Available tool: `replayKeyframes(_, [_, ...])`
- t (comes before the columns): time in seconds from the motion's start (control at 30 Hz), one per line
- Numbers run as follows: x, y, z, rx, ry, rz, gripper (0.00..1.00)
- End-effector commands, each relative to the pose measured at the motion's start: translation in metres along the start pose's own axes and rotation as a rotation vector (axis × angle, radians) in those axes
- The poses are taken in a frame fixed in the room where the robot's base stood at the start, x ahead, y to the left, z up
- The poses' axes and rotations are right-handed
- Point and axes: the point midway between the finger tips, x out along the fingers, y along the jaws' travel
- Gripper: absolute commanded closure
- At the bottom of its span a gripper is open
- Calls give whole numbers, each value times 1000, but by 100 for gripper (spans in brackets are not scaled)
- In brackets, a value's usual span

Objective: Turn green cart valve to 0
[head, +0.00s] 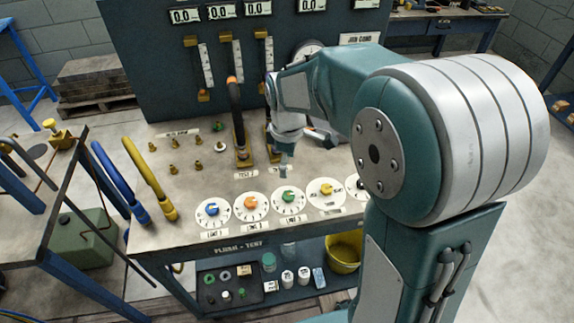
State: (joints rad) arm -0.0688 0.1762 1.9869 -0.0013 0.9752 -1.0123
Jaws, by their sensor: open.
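A green valve knob (289,196) sits on a white round dial on the bench top, third from the left in a row of dials. The dial has marks round its rim, too small to read here. My gripper (283,168) points down over the bench, just behind the green knob in the picture and apart from it. It is small in view; it is open and holds nothing that I can see.
A blue knob (212,209), an orange knob (251,203) and a yellow knob (326,188) sit on neighbouring dials. Small brass fittings (174,142) stand to the left. My arm hides the bench's right side.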

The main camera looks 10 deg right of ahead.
Motion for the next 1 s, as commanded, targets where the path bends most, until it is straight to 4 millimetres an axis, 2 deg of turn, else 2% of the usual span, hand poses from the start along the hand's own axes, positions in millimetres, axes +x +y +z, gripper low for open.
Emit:
replayKeyframes(0.23, [2, 0, 0, 69, 0, -1, 19])
replayKeyframes(0.5, [9, -1, 2, 518, -3, -4, 19])
replayKeyframes(0.6, [11, -1, 3, 633, -3, -3, 19])
replayKeyframes(0.83, [22, -2, 3, 694, -4, -5, 19])
replayKeyframes(1.0, [52, -2, 3, 693, -6, -6, 19])
